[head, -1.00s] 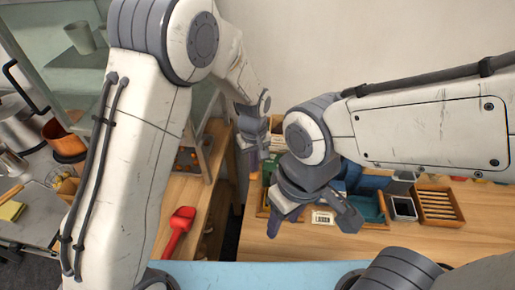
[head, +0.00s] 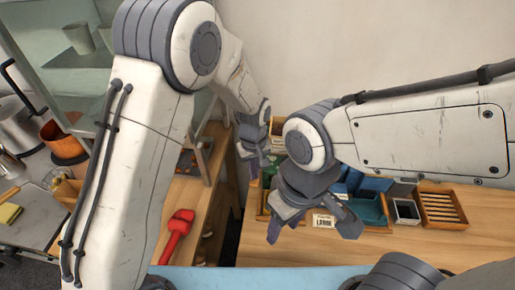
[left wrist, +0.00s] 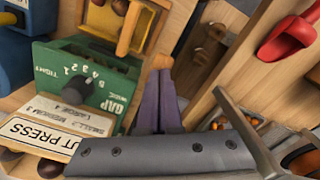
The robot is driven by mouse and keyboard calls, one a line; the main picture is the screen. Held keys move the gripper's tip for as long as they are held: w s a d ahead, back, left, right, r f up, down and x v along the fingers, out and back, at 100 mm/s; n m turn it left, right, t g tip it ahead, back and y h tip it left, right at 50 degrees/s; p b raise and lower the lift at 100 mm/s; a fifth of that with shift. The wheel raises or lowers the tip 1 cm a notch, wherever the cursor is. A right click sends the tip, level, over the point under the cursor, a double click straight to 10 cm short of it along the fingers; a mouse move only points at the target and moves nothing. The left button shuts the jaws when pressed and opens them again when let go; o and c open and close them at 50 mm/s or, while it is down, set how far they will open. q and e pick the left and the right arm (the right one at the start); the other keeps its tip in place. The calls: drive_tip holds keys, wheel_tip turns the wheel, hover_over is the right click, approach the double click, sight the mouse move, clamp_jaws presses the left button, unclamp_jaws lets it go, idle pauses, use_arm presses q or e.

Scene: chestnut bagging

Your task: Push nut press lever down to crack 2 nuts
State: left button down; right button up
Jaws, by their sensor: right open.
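The nut press shows in the left wrist view as a green box (left wrist: 85,82) with a round gap dial and a "NUT PRESS" label (left wrist: 32,138). My left gripper (left wrist: 158,103) has its purple fingers together beside the green box, with nothing visible between them. In the head view my left gripper (head: 254,165) is above the wooden bench, partly covering the press area. I cannot make out the press lever clearly. A brown nut (left wrist: 48,168) lies by the label. My right gripper (head: 312,228) is open and empty, fingers spread in front of the trays.
A red scoop (head: 178,235) lies on the wooden bench at left, and also shows in the left wrist view (left wrist: 288,40). Bare tabletop (head: 390,245) lies in front.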

use_arm(q)
drive_tip(key=shift+s+f, duration=0.1)
drive_tip(key=shift+f, duration=0.35)
wheel_tip(320, 180, up, 10)
drive_tip(key=w+p, duration=0.1)
drive_tip(key=p, duration=0.6)
drive_tip(key=shift+p, duration=0.35)
drive_tip(key=shift+f, duration=0.15)
wheel_tip(320, 180, up, 5)
drive_tip(key=p, duration=0.4)
